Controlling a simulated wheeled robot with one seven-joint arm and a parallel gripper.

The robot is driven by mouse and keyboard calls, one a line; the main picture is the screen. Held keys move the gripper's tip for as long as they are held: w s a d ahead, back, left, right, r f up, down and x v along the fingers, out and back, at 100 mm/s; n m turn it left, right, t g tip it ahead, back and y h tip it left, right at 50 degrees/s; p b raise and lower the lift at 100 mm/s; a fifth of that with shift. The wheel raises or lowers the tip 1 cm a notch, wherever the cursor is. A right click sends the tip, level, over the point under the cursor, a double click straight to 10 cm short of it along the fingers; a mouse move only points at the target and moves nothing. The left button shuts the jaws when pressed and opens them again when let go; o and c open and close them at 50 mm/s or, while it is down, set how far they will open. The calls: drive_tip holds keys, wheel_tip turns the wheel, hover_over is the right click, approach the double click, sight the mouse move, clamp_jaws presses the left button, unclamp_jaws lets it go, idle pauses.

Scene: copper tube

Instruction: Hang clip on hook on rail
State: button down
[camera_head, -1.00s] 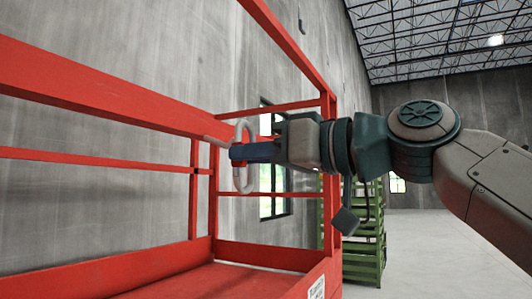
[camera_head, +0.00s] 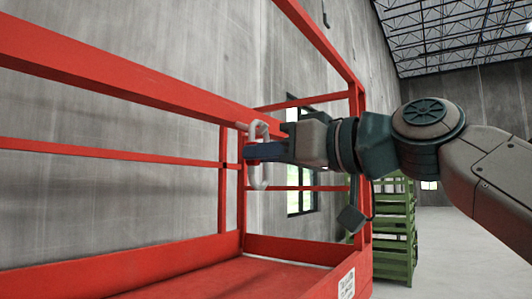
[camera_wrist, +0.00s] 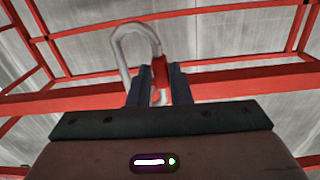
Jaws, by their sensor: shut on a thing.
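The clip (camera_head: 264,130) is a pale metal loop with a red sleeve. My gripper (camera_head: 266,152) is shut on it and holds it upright, at the height of the red rail (camera_head: 150,88). A small light-grey piece (camera_head: 241,126), which looks like the hook, shows at the rail just left of the clip's top. I cannot tell whether they touch. In the wrist view the clip (camera_wrist: 122,38) sticks out beyond my fingers (camera_wrist: 160,88), its red sleeve near them, with the rail (camera_wrist: 235,82) behind. The hook cannot be made out there.
The rail is part of a red lift platform with a guard frame; its floor (camera_head: 200,278) lies below the gripper. Green stacked racks (camera_head: 398,235) stand behind on the right. A concrete wall (camera_head: 120,35) with windows rises behind the platform.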

drive_tip(key=shift+f, duration=0.1)
drive_tip(key=c, duration=1.3)
unclamp_jaws()
drive_tip(key=shift+o, duration=0.2)
drive_tip(key=shift+d, duration=0.15)
drive_tip(key=b+v, duration=0.2)
drive_tip(key=v, duration=1.1)
drive_tip(key=shift+s+d, duration=0.15)
drive_tip(key=shift+d, duration=0.1)
